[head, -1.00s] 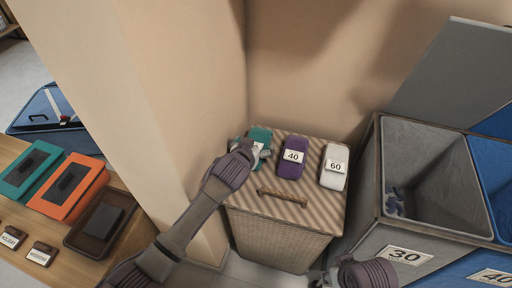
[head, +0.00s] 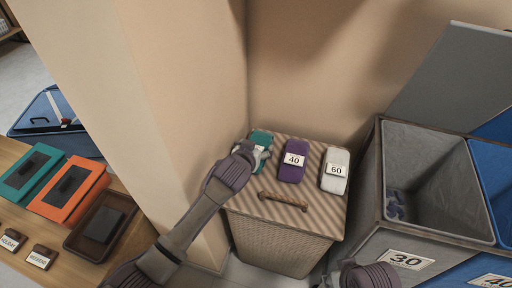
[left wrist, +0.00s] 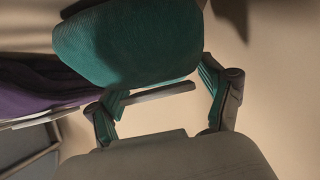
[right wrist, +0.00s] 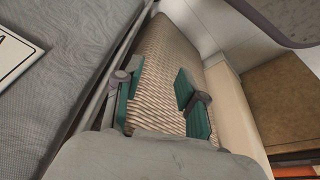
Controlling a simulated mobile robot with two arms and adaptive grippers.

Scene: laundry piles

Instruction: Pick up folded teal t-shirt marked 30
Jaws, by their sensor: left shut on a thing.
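The folded teal t-shirt (head: 262,137) is at the back left of a wicker hamper's lid (head: 320,202). My left gripper (head: 254,149) covers its front left part, and its number cannot be read. In the left wrist view the teal t-shirt (left wrist: 130,42) fills the top, with my left gripper's fingers (left wrist: 165,92) on either side of its near edge; the gripper is shut on it. I cannot tell whether the shirt is clear of the lid. My right gripper (right wrist: 157,100) is open and empty above the wicker side in the right wrist view.
A purple folded item marked 40 (head: 292,167) and a white one marked 60 (head: 335,172) lie to the right on the lid. A wall stands close behind and left.

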